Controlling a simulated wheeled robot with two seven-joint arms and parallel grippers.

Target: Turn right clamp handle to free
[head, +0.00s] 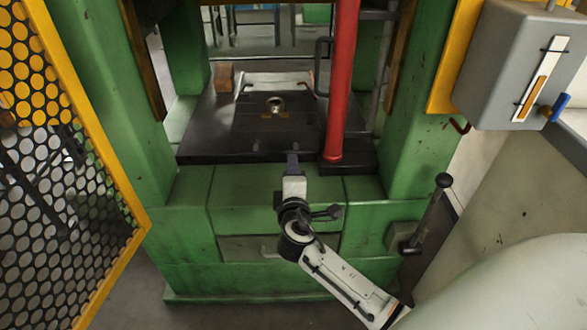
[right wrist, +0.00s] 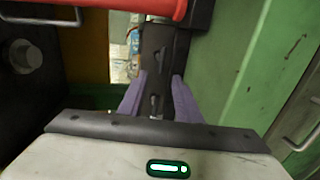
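My right gripper (head: 292,158) reaches in at the front edge of the black press plate (head: 215,137), left of the red column's foot. In the right wrist view its two purple fingers (right wrist: 158,92) stand apart with nothing gripped between them. Beyond them is a dark bar with slots or tabs (right wrist: 156,62), apart from the fingertips as far as I can tell. No part is clearly identifiable as the right clamp handle. A black ball-ended lever (head: 429,207) stands tilted at the press's right side, away from the gripper. My left gripper is not in view.
The red column (head: 342,85) rises close by; it also shows in the wrist view (right wrist: 140,7). A round metal boss (head: 275,104) and a brown block (head: 224,77) are on the plate. A yellow mesh guard (head: 60,150) stands left, a grey box (head: 515,65) upper right.

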